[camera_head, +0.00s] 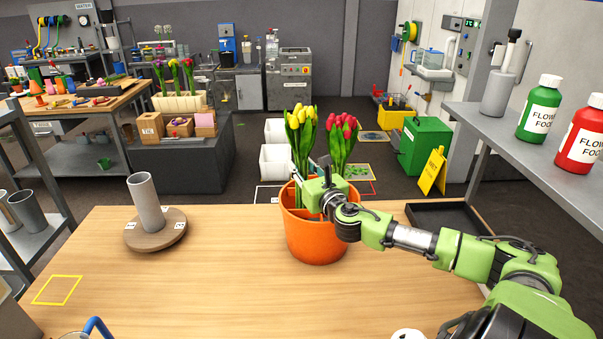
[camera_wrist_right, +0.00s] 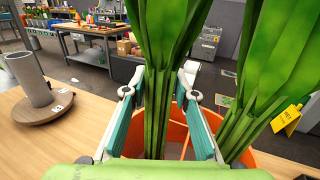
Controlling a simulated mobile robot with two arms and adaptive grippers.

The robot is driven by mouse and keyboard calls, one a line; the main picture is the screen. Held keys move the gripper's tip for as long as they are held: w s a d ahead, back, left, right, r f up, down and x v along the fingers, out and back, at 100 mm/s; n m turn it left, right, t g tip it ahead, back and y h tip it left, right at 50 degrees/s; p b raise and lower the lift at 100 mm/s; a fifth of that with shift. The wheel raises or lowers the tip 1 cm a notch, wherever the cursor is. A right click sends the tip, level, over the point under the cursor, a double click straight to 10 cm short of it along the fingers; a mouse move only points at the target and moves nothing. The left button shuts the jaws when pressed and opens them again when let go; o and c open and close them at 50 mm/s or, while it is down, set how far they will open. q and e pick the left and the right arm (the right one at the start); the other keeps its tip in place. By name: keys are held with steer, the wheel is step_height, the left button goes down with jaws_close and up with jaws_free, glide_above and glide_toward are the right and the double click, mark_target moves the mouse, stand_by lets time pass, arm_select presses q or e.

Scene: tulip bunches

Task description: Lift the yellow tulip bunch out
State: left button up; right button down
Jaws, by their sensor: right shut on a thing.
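The yellow tulip bunch (camera_head: 300,140) stands upright at the left of the orange bucket (camera_head: 314,240) on the wooden table. Its lower stems are hidden inside the bucket. A red tulip bunch (camera_head: 342,145) stands beside it at the right in the same bucket. My right gripper (camera_head: 322,185) reaches over the bucket rim from the right. In the right wrist view its fingers (camera_wrist_right: 158,125) are shut around the green stems (camera_wrist_right: 155,100) of the yellow bunch. The red bunch's leaves (camera_wrist_right: 270,75) are just outside the right finger. My left gripper is not in view.
A grey tube (camera_head: 146,200) stands tilted on a round brown base (camera_head: 155,232) at the left. A yellow square outline (camera_head: 57,290) marks the table's left. A black tray (camera_head: 450,216) lies at the right, near a shelf (camera_head: 500,130) with bottles. The table's front middle is clear.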

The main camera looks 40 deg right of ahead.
mark_target(301, 110)
step_height(301, 110, up, 16)
stand_by(0.4)
